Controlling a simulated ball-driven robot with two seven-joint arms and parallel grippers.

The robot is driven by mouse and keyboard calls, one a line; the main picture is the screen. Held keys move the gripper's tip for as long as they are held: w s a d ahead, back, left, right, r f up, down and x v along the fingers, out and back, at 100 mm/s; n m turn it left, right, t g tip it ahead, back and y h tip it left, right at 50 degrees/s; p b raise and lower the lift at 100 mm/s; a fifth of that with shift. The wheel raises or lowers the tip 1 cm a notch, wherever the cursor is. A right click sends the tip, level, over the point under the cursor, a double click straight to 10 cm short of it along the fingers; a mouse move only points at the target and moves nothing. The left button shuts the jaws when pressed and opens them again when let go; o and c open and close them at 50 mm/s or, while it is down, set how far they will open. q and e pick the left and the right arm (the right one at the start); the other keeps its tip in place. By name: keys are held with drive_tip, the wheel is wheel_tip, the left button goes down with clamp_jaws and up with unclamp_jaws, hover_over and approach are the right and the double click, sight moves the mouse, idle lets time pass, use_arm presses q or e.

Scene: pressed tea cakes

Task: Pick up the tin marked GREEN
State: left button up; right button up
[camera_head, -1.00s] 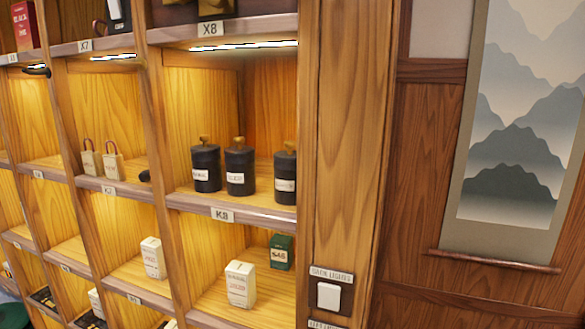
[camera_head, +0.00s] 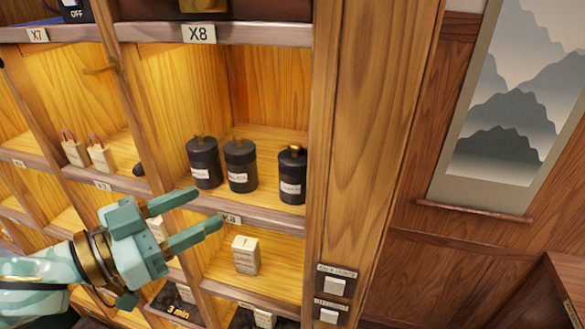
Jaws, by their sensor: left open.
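Three black lidded tins stand upright in the cubby above the K8 tag: a left tin (camera_head: 203,163), a middle tin (camera_head: 240,166) and a right tin (camera_head: 291,176). Each has a small white label whose print is too small to read surely, so I cannot tell which is marked GREEN. My left gripper (camera_head: 210,207) is open and empty. Its fingers point right, in front of the K8 shelf edge and lower in the picture than the left and middle tins. My right gripper is not in view.
A wooden divider (camera_head: 140,100) stands left of the tins and a thick wooden post (camera_head: 362,120) stands right. A white box (camera_head: 246,255) sits in the cubby below. Two pale tagged bags (camera_head: 100,157) stand in the cubby to the left. Light switches (camera_head: 336,287) are on the post.

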use_arm(q)
drive_tip(key=r, duration=0.2)
drive_tip(key=h+p, duration=0.1)
drive_tip(key=p, duration=0.2)
approach(281, 165)
drive_tip(key=x, duration=0.5)
drive_tip(key=shift+d+r, duration=0.2)
drive_tip(key=shift+d, duration=0.05)
drive_tip(key=p+x, duration=0.1)
drive_tip(key=x, duration=0.3)
drive_tip(key=shift+w+f, duration=0.1)
drive_tip(key=shift+w, duration=0.05)
drive_tip(key=shift+w+d+f, duration=0.1)
drive_tip(key=shift+w+d, duration=0.1)
drive_tip(key=shift+d, duration=0.1)
drive_tip(key=shift+s+a, duration=0.1)
drive_tip(key=shift+a, duration=0.05)
drive_tip(key=shift+c, duration=0.8)
drive_tip(key=c, duration=0.5)
